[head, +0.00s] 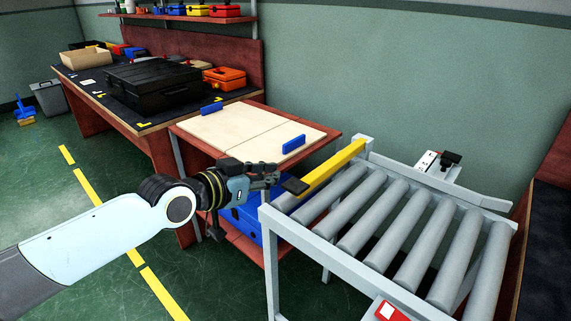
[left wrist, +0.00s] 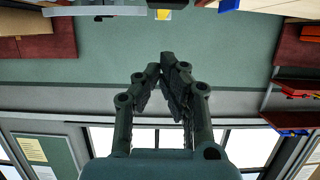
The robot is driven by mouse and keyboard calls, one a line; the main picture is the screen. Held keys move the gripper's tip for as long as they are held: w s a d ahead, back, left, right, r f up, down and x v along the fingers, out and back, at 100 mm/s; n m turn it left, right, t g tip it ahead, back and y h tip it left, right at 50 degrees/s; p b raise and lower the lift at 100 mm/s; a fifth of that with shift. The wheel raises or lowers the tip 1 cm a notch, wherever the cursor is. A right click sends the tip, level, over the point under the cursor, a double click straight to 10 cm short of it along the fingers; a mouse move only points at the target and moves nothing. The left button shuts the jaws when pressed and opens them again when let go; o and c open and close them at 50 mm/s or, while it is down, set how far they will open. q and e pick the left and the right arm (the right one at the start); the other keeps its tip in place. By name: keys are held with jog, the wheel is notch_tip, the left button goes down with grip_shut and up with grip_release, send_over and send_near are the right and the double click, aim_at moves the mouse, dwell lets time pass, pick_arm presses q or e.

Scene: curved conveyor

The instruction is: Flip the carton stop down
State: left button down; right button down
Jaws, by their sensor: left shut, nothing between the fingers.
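The carton stop appears to be the yellow bar (head: 333,168) across the left end of the roller conveyor (head: 263,222). Its far end is at a grey post, and its near end is close to my left gripper (head: 280,178). My left gripper is shut and empty beside that near end. A dark pad lies at the bar's near end; I cannot tell whether it is a fingertip or a handle, or whether they touch. The left wrist view shows the closed fingers (left wrist: 166,66), with a small yellow patch at the top edge. My right gripper is not in view.
A table with a pale wooden top (head: 235,125) and blue blocks adjoins the conveyor's left end. A blue box (head: 244,219) sits below it. A workbench with a black case (head: 150,86) stands behind. A red-and-white panel (head: 386,311) is at the conveyor's front. The rollers are empty.

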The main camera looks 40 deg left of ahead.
pick_arm(q)
jog(key=shift+p+v, duration=0.35)
jog(key=shift+v, duration=1.05)
